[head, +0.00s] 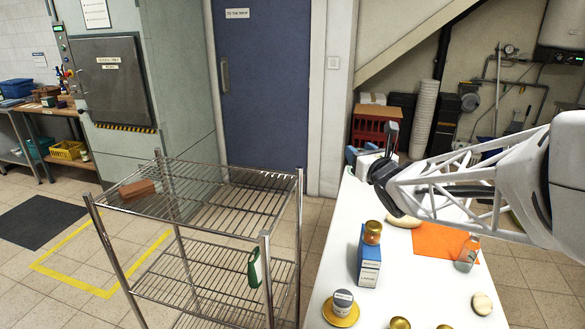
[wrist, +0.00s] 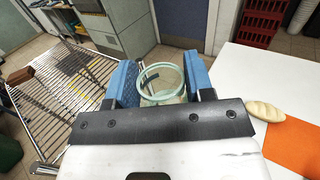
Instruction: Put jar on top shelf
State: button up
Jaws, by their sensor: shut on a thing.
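My gripper (wrist: 160,82) has its two blue fingers shut on a clear glass jar (wrist: 163,92) with a pale green rim. The jar looks upright and open at the top. In the head view my gripper (head: 362,156) is above the far end of the white table, to the right of the wire rack; the held jar is hard to make out there. The rack's top shelf (head: 225,200) is at the left of the table. It bears a brown brick-like block (head: 137,190) at its left end and is otherwise bare. The top shelf also shows in the wrist view (wrist: 65,95).
The white table (head: 325,255) bears a blue box (head: 368,262) with a gold-lidded jar (head: 372,232) on it, a labelled jar (head: 342,301) on a yellow saucer, a glass jar (head: 467,254) by an orange mat (head: 440,243), and a loaf (head: 404,220). A green item (head: 254,268) hangs on the rack.

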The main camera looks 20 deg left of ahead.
jog(key=s+a+n+g+y, duration=0.35)
jog(key=s+a, duration=0.35)
jog(key=a, duration=0.5)
jog(key=s+a+n+g+y, duration=0.25)
jog(key=s+a+g, duration=0.35)
jog(key=a, duration=0.6)
jog(key=s+a+n+g+y, duration=0.25)
jog(key=s+a, duration=0.55)
jog(key=a, duration=0.4)
jog(key=shift+n+g+h, duration=0.3)
jog(key=shift+n+h, duration=0.15)
jog(key=shift+n, duration=0.1)
notch_tip(320, 180, down, 6)
jog(key=shift+r, duration=0.15)
jog(key=shift+w+a, duration=0.1)
send_over(185, 200)
jog(key=shift+f, duration=0.75)
jog(key=shift+f, duration=1.75)
